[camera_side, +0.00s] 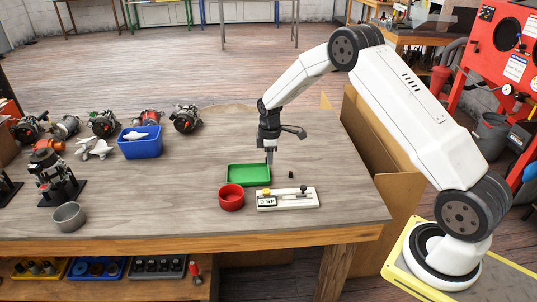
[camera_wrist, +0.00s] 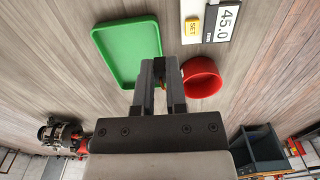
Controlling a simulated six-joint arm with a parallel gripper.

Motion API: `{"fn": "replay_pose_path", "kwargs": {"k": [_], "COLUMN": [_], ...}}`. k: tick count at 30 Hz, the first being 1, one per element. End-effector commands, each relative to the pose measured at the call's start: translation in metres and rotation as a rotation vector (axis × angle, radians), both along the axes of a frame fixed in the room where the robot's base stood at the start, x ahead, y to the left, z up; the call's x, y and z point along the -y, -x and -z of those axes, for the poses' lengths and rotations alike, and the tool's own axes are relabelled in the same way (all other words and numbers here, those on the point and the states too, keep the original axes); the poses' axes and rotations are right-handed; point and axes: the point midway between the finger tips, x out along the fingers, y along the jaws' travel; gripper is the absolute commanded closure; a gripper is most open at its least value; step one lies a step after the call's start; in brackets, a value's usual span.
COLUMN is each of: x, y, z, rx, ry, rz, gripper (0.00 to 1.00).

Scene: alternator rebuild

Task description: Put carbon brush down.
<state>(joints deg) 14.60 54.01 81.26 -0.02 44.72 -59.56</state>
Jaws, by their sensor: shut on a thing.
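My gripper (camera_side: 270,157) points down over the work table, at the far right corner of the green tray (camera_side: 231,182) in the side view. In the wrist view its fingers (camera_wrist: 160,68) are shut on a small dark carbon brush (camera_wrist: 161,76), with a bit of orange showing between them. The fingers hide most of the brush. The green tray also shows in the wrist view (camera_wrist: 95,40), left of the fingers, and looks empty. A small dark piece (camera_side: 291,174) stands on the table right of the tray; it is too small to identify surely.
A red bowl (camera_side: 231,203) and a white gauge reading 45.0 (camera_side: 287,204) stand close in front of the tray. A blue bin (camera_side: 139,148), several alternators (camera_side: 186,119) and a grey bowl (camera_side: 69,222) are to the left.

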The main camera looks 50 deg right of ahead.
Motion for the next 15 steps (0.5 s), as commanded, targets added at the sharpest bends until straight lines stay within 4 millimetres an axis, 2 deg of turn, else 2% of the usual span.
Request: {"fn": "replay_pose_path", "kwargs": {"k": [5, 15], "x": [0.003, 0.009], "y": [-0.017, -0.042], "z": [0.009, 0.04], "rx": [0.0, -0.001], "ry": [0.0, 0.0], "rz": [0.0, 0.0], "gripper": [1.0, 1.0]}}
